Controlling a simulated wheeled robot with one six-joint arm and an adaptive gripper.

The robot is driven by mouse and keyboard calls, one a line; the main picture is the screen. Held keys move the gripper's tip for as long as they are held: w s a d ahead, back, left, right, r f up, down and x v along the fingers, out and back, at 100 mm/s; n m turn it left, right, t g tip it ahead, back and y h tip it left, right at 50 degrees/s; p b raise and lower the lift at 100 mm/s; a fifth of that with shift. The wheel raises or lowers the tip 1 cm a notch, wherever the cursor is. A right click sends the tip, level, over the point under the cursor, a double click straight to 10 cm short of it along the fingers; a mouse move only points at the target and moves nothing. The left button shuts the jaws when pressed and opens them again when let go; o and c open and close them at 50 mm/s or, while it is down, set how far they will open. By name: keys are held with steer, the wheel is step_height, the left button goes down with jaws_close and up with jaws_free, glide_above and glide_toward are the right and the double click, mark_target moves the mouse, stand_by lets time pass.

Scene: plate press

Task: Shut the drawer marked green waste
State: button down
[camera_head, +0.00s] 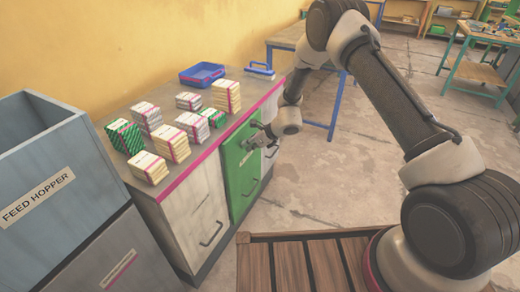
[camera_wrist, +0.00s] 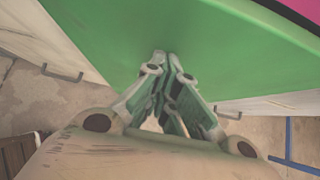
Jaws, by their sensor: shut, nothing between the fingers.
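The green drawer front (camera_head: 240,170) is in the middle of the cabinet in the head view, between white fronts. It has a pale label, too small to read, and a dark handle low down. It seems to stand slightly proud of its neighbours; I cannot tell how far. My gripper (camera_head: 258,130) is at the upper part of this front. In the wrist view my gripper (camera_wrist: 166,62) is shut and empty, its tips pointing at the green front (camera_wrist: 110,35). The tips are at or very near its surface; I cannot tell if they touch.
A white front (camera_head: 196,215) is left of the green one. The countertop (camera_head: 172,188) holds several banded stacks and a blue tray (camera_head: 202,74). A feed hopper (camera_head: 45,150) stands at left. A blue-legged table (camera_head: 338,100) is behind. The floor right of the cabinet is clear.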

steer(key=shift+w+a+r, duration=0.1)
steer(key=shift+w+a, duration=0.25)
steer(key=shift+a, duration=0.25)
steer(key=shift+w+a, duration=0.3)
steer(key=shift+a, duration=0.25)
steer(key=shift+r, duration=0.1)
